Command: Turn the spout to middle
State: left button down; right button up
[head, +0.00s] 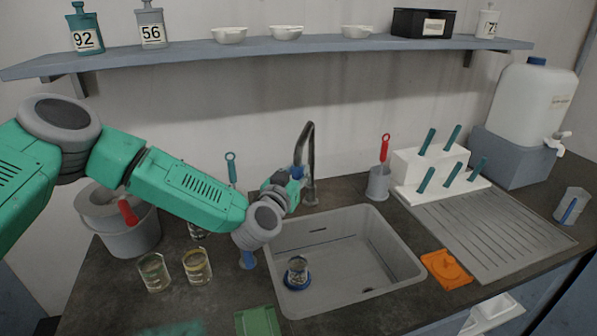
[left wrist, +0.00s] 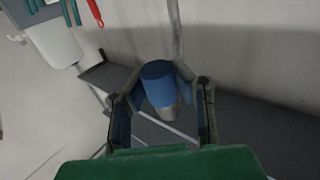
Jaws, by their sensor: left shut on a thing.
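The tap is a grey metal gooseneck (head: 312,150) standing behind the sink. Its spout curves over to the left of its upright, and the lower end carries a blue sleeve (head: 298,172). My left gripper (head: 296,181) is at this spout end, with the arm coming in from the left. In the left wrist view the blue sleeve (left wrist: 158,82) sits between the two fingers, which are shut on it. The grey upright (left wrist: 177,30) shows beyond it. My right gripper is not in view.
The grey sink (head: 400,262) holds a small glass beaker (head: 297,268) on a blue base. Glass beakers (head: 197,266) and a grey bucket (head: 130,236) stand to the left. A grey cup (head: 378,184) with a red-handled tool and a white rack (head: 410,168) stand to the right.

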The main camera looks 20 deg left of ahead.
pick_arm(q)
jog(key=w+d+n+y+b, duration=0.1)
jog(key=w+d+n+y, duration=0.2)
jog(key=d+y, duration=0.3)
jog(key=d+n, duration=0.1)
jog(key=d, duration=0.2)
jog(key=shift+w+d+g, duration=0.15)
jog(key=shift+d+g, duration=0.1)
jog(key=shift+g, duration=0.15)
jog(key=shift+w+d, duration=0.1)
jog(key=shift+d, duration=0.05)
jog(key=c, duration=1.3)
grip_release()
jog(key=shift+r, duration=0.1)
